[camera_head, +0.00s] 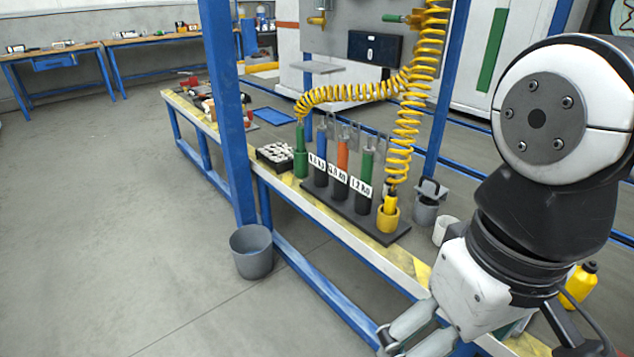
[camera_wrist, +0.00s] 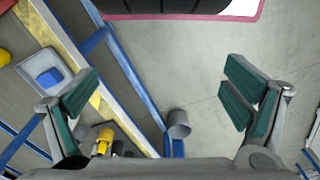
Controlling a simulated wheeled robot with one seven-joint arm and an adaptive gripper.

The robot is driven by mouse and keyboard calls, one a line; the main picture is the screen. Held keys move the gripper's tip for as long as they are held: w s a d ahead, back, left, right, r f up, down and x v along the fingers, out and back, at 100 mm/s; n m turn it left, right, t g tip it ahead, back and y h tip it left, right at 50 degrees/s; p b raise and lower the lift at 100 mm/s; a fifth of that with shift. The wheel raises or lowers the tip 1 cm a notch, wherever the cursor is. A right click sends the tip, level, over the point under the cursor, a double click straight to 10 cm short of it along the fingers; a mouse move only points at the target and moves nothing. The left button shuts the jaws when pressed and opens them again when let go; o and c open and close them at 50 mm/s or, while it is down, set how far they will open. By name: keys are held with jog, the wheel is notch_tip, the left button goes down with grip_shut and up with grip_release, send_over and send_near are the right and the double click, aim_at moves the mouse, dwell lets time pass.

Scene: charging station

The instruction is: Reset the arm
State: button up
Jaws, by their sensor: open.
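My arm is folded at the right of the head view, with my gripper (camera_head: 412,338) low at the bottom edge, partly cut off by the frame. In the wrist view my gripper (camera_wrist: 160,100) shows two green-padded fingers spread wide apart. The gripper is in front of the workbench (camera_head: 315,222), on the floor side. Whether it touches the bench edge cannot be told from the head view.
A blue post (camera_head: 228,110) rises at the bench front, with a grey bucket (camera_head: 252,252) below on the floor. Colored tools stand in a dark rack (camera_head: 350,207) on the bench, with a yellow coiled hose (camera_head: 415,90) above. The floor at left is clear.

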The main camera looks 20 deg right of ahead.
dwell(0.3)
notch_tip(320, 180, up, 25)
jog(key=t+p, duration=0.3)
jog(key=p, duration=2)
jog(key=shift+t, duration=0.4)
jog(key=shift+d+r, duration=0.1)
